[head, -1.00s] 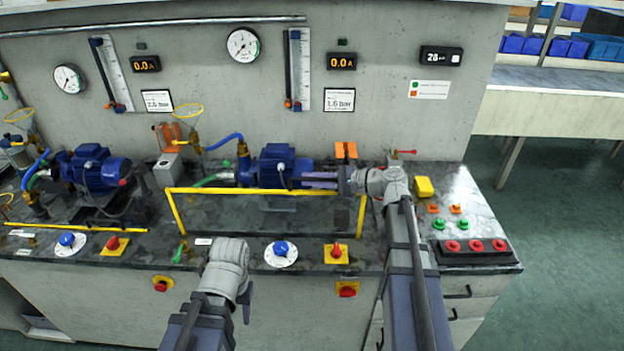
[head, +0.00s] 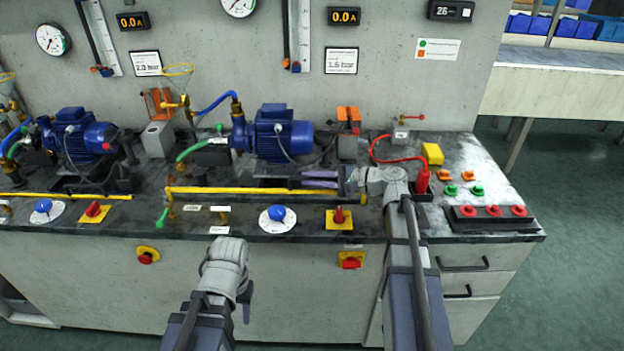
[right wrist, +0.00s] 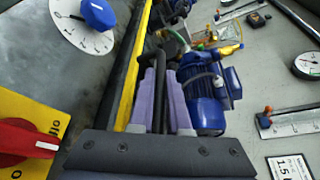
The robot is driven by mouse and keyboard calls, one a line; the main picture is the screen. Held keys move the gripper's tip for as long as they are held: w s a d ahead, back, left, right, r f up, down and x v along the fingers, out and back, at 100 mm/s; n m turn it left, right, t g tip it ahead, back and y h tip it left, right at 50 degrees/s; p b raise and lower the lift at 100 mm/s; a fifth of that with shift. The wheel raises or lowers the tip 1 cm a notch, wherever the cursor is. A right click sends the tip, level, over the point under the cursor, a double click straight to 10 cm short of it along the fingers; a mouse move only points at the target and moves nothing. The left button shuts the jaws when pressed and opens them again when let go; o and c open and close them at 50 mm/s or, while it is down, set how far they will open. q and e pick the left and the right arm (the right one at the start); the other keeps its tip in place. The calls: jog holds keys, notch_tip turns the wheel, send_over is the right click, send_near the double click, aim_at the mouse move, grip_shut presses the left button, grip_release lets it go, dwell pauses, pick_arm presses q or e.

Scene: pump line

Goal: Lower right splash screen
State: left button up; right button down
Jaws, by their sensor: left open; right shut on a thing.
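The right splash screen (head: 230,190) is a yellow-framed panel. In the head view it lies low along the front of the bench, before the right blue pump (head: 275,132). My right gripper (head: 322,179) has purple fingers at the right part of its yellow top bar. In the right wrist view the purple fingers (right wrist: 160,95) are shut around a dark bar beside the yellow edge (right wrist: 140,65). My left gripper (head: 224,250) is in front of the bench, apart from the screen. Its fingertips are hidden.
A blue knob (head: 277,213) and a red switch on a yellow plate (head: 339,217) sit on the front ledge. A red plug with a cable (head: 422,180) and several buttons stand right of my right arm. The left pump (head: 78,140) is at the left.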

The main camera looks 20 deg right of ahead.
jog(key=c, duration=0.9)
grip_release()
notch_tip(320, 180, up, 10)
jog(key=p, duration=1)
jog(key=shift+p+v, duration=0.95)
jog(key=shift+v, duration=3.55)
